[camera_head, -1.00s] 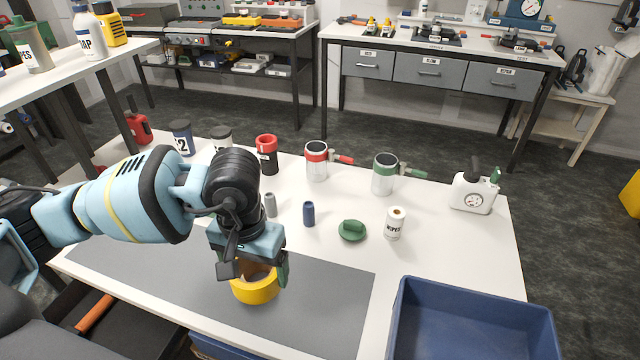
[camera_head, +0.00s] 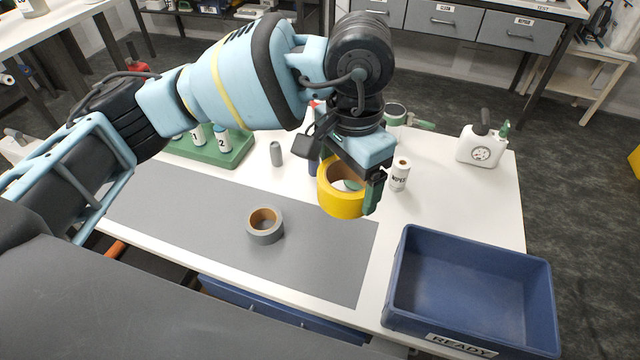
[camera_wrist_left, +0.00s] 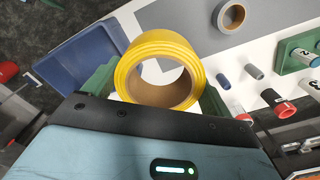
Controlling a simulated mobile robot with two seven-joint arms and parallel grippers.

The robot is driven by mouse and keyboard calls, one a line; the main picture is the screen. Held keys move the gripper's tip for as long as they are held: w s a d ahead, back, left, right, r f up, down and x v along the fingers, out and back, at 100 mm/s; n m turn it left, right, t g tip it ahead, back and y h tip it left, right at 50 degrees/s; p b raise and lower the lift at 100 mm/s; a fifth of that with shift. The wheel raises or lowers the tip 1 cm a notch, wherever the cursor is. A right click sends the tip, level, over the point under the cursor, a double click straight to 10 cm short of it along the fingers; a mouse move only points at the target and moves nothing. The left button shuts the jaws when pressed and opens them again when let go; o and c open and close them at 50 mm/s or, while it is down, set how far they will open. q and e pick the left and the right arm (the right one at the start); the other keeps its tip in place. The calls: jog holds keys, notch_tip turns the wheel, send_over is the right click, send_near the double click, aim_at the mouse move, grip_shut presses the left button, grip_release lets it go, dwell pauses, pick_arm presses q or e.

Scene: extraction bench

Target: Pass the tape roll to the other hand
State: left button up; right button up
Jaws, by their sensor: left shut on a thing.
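A yellow tape roll (camera_head: 343,201) with a brown core is held in the air by my left gripper (camera_head: 350,180). It hangs tilted, above the area between the grey mat and the white wipes roll. In the left wrist view the yellow roll (camera_wrist_left: 160,49) sits between the green finger pads of my left gripper (camera_wrist_left: 155,92), which is shut on it. In the head view the far finger is mostly hidden by the roll. A second, grey tape roll (camera_head: 265,237) lies on the grey mat, apart from the gripper. My right gripper is in neither view.
An empty blue bin (camera_head: 470,237) labelled READY stands at the front right of the table. The grey mat (camera_head: 325,262) is mostly bare. The wipes roll (camera_head: 400,174), a white can (camera_head: 482,148) and a green rack (camera_head: 228,153) stand farther back.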

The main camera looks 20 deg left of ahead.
pick_arm(q)
jog(key=shift+w+d+r, duration=0.1)
jog(key=shift+d+r, duration=0.15)
jog(key=shift+d, duration=0.05)
jog(key=shift+f+m, duration=0.1)
jog(key=shift+m, duration=0.2)
jog(key=w+d+f+m, duration=0.4)
jog(key=f, duration=0.1)
jog(key=shift+d, duration=0.25)
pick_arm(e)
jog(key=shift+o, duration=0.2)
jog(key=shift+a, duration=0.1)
